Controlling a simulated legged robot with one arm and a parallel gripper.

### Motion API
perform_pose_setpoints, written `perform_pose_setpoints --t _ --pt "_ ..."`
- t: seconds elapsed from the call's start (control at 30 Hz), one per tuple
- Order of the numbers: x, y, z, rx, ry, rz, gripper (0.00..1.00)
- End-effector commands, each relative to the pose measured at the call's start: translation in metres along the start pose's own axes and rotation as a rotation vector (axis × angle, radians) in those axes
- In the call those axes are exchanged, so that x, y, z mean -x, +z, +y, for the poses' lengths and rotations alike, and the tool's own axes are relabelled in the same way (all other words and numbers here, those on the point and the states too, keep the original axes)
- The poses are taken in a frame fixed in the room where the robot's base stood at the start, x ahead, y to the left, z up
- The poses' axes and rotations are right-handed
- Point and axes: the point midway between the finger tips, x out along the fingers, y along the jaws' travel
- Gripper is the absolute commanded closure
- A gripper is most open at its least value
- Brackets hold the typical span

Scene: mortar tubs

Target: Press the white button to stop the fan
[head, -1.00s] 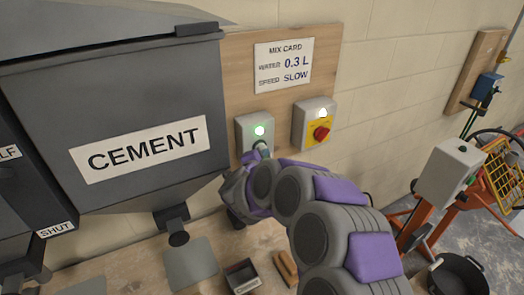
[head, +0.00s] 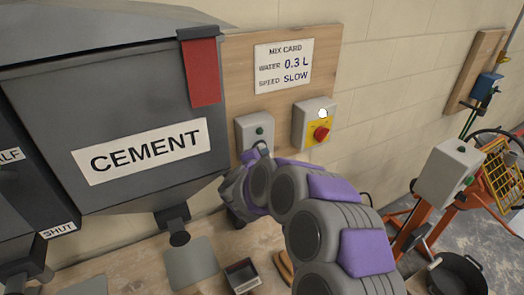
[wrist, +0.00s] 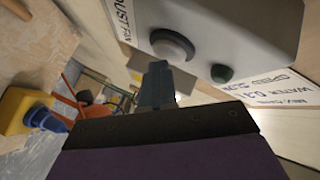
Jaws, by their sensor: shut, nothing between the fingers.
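The dust fan's grey control box (head: 243,129) is on the wooden wall board, with a dark green lamp (head: 259,131) on it. In the wrist view, the box (wrist: 262,22) carries a partly cut-off "DUST FAN" label, a round greyish-white button (wrist: 172,46) and the unlit lamp (wrist: 222,73). My gripper (head: 258,150) is at the lower front of the box and hides the button in the head view. In the wrist view, my gripper (wrist: 157,75) is shut and empty, its tips close to the button. I cannot tell whether they touch it. The fan is not seen.
A second box (head: 313,122) with a lit white lamp and a red knob on yellow is to the right. A mix card (head: 284,66) hangs above. The cement hopper (head: 110,110) stands left, a red strip (head: 203,72) hanging down its front. Small trays (head: 242,275) are on the bench.

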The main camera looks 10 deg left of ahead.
Motion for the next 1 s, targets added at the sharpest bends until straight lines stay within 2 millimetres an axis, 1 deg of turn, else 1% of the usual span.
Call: perform_pose_setpoints --t 0.07,0.3,0.67,0.77,1.0 --pt "0.000 -0.001 -0.002 -0.001 -0.004 0.002 1.00" --pt "0.006 -0.005 0.002 0.000 -0.004 0.002 1.00" --pt "0.008 -0.006 0.005 0.000 -0.002 0.002 1.00" --pt "0.012 -0.009 0.009 -0.001 -0.001 0.002 1.00" --pt "0.028 -0.020 0.019 -0.001 -0.002 -0.001 1.00"
